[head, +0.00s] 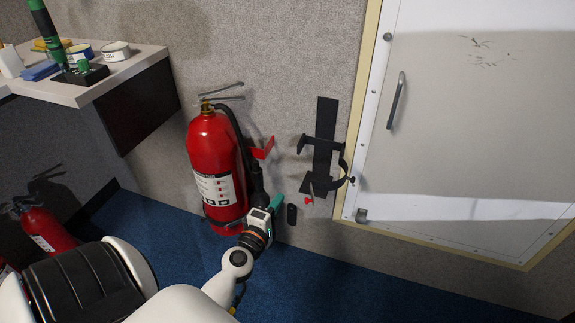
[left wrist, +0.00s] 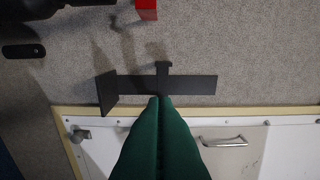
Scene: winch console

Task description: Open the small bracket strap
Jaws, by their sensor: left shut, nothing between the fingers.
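The small black bracket (head: 325,135) is fixed upright to the wall, right of the large red extinguisher, and holds nothing. Its curved black strap (head: 343,170) stands out at the lower part; a small red piece (head: 309,201) shows below it at the left. I cannot tell whether the strap is fastened. My left gripper (head: 277,201), with green fingers, is shut and empty, low and left of the bracket in the head view. In the left wrist view the bracket (left wrist: 195,86) lies beyond the shut fingertips (left wrist: 160,98); I cannot make out the strap there. My right gripper is out of view.
A large red extinguisher (head: 207,150) hangs just left of my gripper, with a red bracket piece (head: 263,149) beside it. A white door (head: 470,130) with a handle is at the right. A shelf (head: 125,65) with small items juts out at upper left.

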